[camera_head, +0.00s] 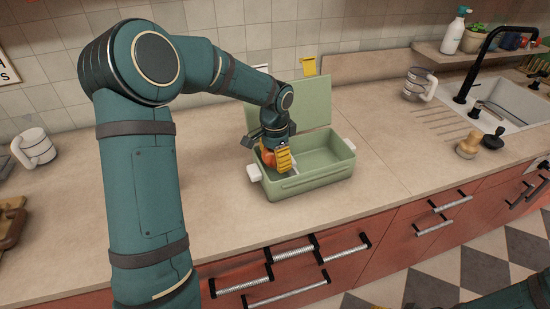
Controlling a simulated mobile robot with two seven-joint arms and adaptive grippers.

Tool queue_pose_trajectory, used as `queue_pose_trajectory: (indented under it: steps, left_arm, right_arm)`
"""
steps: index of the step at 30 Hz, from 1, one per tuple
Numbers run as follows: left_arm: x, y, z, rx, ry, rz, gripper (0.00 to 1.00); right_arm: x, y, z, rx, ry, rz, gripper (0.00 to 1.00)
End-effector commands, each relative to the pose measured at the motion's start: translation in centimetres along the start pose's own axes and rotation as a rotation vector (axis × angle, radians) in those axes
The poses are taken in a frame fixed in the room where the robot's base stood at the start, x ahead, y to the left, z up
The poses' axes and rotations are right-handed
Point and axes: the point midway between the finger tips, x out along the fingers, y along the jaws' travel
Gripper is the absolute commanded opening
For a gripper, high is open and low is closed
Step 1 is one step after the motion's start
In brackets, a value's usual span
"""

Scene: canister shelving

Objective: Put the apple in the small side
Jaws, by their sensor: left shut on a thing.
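The green lunch box (318,185) stands on the counter with its lid (310,103) open at the back. A divider splits it into a small left side and a larger right side. My left gripper (275,160) points down over the small left side, its yellow fingers shut on the apple (268,157). The apple shows only as a red-orange patch, mostly hidden by the fingers. It is at or just inside the rim; I cannot tell whether it touches the floor of the box. The larger side looks empty. My right arm shows at the bottom right corner; its gripper is barely in view.
A white and grey mug (34,147) and a brown wooden thing (12,222) are at the left. Another mug (419,85), a wooden brush (468,145) and the sink (510,100) are at the right. The counter right of the box is clear.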

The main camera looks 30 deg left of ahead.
Motion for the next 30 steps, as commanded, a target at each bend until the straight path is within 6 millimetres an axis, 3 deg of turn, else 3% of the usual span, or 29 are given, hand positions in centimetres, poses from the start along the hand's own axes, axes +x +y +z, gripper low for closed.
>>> queue_pose_trajectory:
  steps: [19,20,22,30]
  left_arm:
    - [1.1,0.0,0.0,0.000,0.001,-0.001,0.26]
    - [1.1,0.0,0.0,0.000,0.000,0.000,0.78]
    - [1.1,0.0,0.0,0.000,0.000,0.000,1.00]
    - [1.0,0.0,0.0,0.000,0.000,0.000,1.00]
  right_arm:
    - [0.6,0.2,0.3,-0.002,-0.006,-0.001,0.47]
    - [0.6,0.2,0.3,-0.002,-0.006,-0.001,0.47]
    - [0.6,0.2,0.3,-0.002,-0.006,-0.001,0.47]
    - [0.5,0.2,0.3,-0.001,-0.006,0.000,0.47]
